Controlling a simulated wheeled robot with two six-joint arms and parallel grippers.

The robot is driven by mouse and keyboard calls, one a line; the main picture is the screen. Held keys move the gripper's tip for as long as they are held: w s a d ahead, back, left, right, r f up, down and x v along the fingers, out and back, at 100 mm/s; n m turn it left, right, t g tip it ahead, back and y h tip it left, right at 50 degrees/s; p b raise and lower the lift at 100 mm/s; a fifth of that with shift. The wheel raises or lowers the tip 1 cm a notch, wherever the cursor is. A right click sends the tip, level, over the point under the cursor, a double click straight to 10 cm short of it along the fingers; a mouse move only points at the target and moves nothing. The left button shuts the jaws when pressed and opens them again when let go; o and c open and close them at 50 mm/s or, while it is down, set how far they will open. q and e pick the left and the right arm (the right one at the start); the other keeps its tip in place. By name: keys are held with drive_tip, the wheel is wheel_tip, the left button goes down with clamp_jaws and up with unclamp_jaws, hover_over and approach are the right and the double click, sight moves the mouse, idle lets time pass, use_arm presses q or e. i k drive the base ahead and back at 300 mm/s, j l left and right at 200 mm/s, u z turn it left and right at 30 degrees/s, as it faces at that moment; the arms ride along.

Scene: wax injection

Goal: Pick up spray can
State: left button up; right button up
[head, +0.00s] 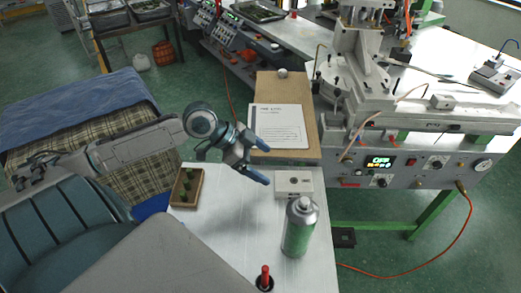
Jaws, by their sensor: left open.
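The spray can (299,232) is a green cylinder with a silver top. It stands upright on the right part of the white table in the head view. My left gripper (267,161) is open and empty, with blue fingertips, above the table. It is up and to the left of the can in the picture, apart from it. My right gripper is not in view.
A small white block (294,184) sits just behind the can. A wooden tray with green pieces (187,188) is at left, and a red-handled tool (265,277) in front. A clipboard with paper (279,127) lies behind. The wax machine (410,165) stands at right.

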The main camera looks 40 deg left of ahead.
sight(300, 223)
drive_tip(key=k+j, duration=0.25)
drive_tip(key=k, duration=0.2)
drive_tip(key=k+j, duration=0.25)
drive_tip(key=k, duration=0.25)
drive_tip(key=k+j, duration=0.25)
drive_tip(key=k, duration=0.2)
